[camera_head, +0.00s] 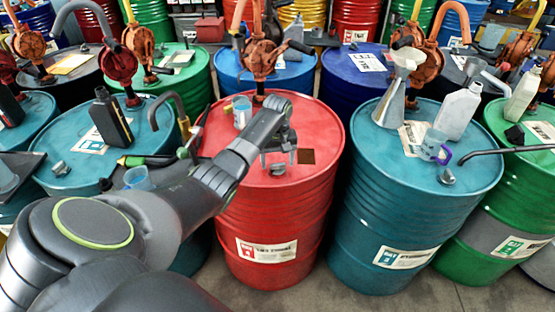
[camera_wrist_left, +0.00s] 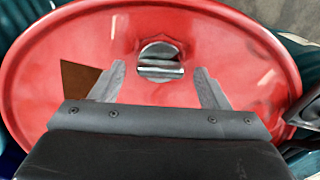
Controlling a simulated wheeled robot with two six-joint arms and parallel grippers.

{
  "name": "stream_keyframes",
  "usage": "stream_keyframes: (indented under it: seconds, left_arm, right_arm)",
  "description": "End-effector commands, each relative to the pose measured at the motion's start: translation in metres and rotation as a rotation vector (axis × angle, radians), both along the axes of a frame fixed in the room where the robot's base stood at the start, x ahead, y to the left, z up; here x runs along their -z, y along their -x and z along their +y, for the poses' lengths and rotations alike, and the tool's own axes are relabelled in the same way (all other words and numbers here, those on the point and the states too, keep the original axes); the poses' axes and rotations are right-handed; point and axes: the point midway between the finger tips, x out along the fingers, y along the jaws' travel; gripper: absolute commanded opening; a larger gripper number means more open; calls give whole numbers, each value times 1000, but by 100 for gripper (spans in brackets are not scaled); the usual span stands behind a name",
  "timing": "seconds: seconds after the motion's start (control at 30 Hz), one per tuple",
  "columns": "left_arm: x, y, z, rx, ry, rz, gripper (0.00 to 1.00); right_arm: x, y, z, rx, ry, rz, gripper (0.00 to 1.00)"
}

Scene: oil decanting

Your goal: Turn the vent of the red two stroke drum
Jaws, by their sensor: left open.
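The red two stroke drum (camera_head: 275,215) stands in the middle of the head view, with a white label low on its front. Its vent, a small grey metal cap (camera_head: 278,169), sits on the near part of the lid. In the left wrist view the vent (camera_wrist_left: 161,62) has a raised bar across it. My left gripper (camera_head: 279,153) is over the lid, pointing down. In the left wrist view its two fingers (camera_wrist_left: 161,75) are apart, one to each side of the vent, with nothing between them. Whether they are level with it I cannot tell. My right gripper is not in view.
A brown patch (camera_head: 306,156) lies on the lid beside the fingers. A clear cup (camera_head: 242,112) and an orange-red hand pump (camera_head: 261,52) stand farther back. Teal drums flank the red one; the right one (camera_head: 385,240) carries a funnel (camera_head: 394,95) and grey bottle (camera_head: 459,112).

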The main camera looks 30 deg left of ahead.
Motion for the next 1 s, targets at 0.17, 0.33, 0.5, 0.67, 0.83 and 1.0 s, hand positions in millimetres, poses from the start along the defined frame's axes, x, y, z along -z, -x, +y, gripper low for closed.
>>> stream_keyframes:
  seconds: [0.17,0.33,0.5,0.67,0.83,1.0]
  left_arm:
    - [2,0,0,0,0,0,69]
    - [2,0,0,0,0,0,61]
    - [1,0,0,0,0,0,39]
    - [1,0,0,0,0,0,24]
    - [0,0,0,14,0,0,24]
    - [-1,-1,0,72,0,-1,24]
  right_arm:
    - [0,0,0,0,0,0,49]
    - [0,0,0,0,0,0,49]
    - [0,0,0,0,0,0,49]
    - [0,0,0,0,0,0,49]
    - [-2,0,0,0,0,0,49]
    - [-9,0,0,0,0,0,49]
